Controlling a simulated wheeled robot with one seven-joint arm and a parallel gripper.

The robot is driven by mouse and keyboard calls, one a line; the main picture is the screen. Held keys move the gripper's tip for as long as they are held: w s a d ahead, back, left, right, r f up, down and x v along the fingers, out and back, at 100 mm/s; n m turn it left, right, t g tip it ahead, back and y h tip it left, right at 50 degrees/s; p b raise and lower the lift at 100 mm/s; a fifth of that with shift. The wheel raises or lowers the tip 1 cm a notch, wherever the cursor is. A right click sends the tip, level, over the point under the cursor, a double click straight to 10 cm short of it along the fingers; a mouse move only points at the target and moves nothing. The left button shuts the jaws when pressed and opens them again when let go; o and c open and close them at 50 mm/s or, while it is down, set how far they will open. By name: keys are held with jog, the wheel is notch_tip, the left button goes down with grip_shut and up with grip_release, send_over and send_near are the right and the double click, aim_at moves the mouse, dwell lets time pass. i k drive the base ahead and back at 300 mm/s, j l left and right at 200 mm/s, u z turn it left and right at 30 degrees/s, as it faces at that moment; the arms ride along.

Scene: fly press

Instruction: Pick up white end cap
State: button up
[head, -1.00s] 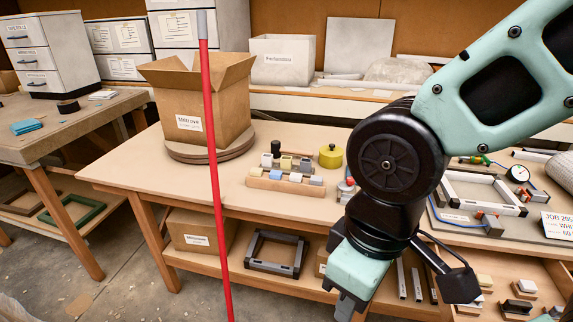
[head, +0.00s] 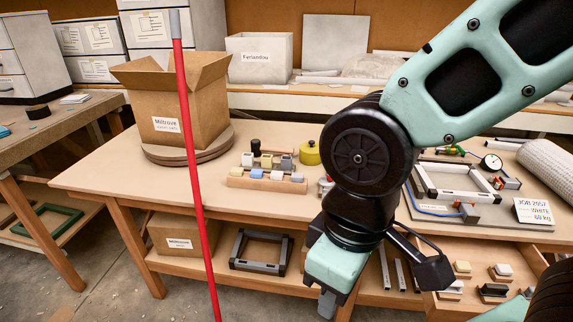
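Small end-cap-like blocks show in two places. A wooden rack (head: 266,183) on the bench holds cream, bluish, grey and whitish blocks, one whitish block (head: 297,177) at its front right. The open drawer at lower right holds several more on dark bases, including a whitish-topped one (head: 503,270) and a cream-topped one (head: 462,267). I cannot tell for sure which is the white end cap. My gripper (head: 327,304) points down in front of the bench, right of the rack and left of the drawer, apart from both. Its fingers are mostly hidden, and I see nothing held.
A red pole (head: 196,170) stands upright in front of the bench. An open cardboard box (head: 185,105) sits on a round turntable (head: 187,153). A yellow round container (head: 310,153) stands behind the rack. A metal frame fixture (head: 465,190) and a job card (head: 533,211) lie at right.

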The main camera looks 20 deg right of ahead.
aim_at(501, 270)
jog(key=z, duration=0.55)
jog(key=i+l+z, duration=0.15)
jog(key=z, duration=0.35)
jog(key=i+l+z, duration=0.1)
jog(key=z, duration=0.35)
jog(key=i+z, duration=0.2)
jog(key=z, duration=0.3)
